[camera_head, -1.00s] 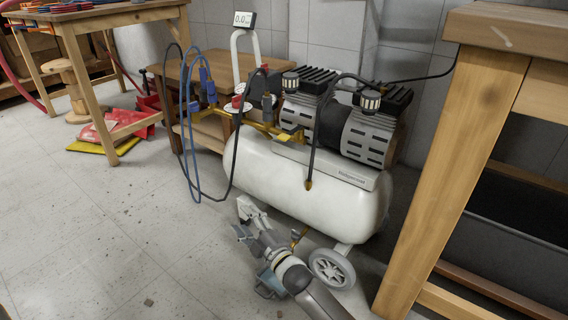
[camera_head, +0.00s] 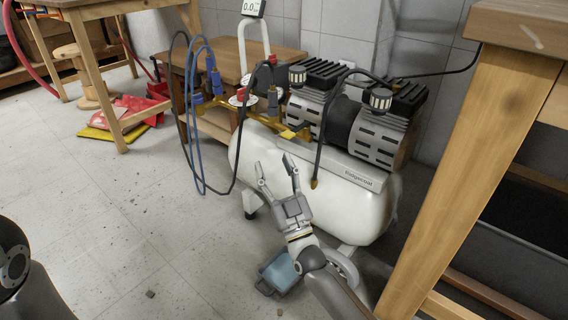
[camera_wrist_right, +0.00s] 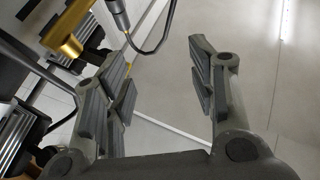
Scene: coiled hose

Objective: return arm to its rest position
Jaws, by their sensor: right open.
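My right gripper (camera_head: 276,180) is open and empty, in front of the white tank of the air compressor (camera_head: 330,200). Its two fingers point up and away in the head view. In the right wrist view the gripper (camera_wrist_right: 165,85) shows its fingers spread wide, with nothing between them. A brass fitting (camera_wrist_right: 62,38) and a dark hose show at the upper left there. At the lower left of the head view is a dark rounded part of my own body; my left gripper does not show.
A wooden table (camera_head: 470,160) stands close on the right. A small wooden table (camera_head: 235,75) with blue and black hoses is behind the compressor. A blue-grey object (camera_head: 280,273) lies on the floor below my wrist. Open floor (camera_head: 130,220) lies to the left.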

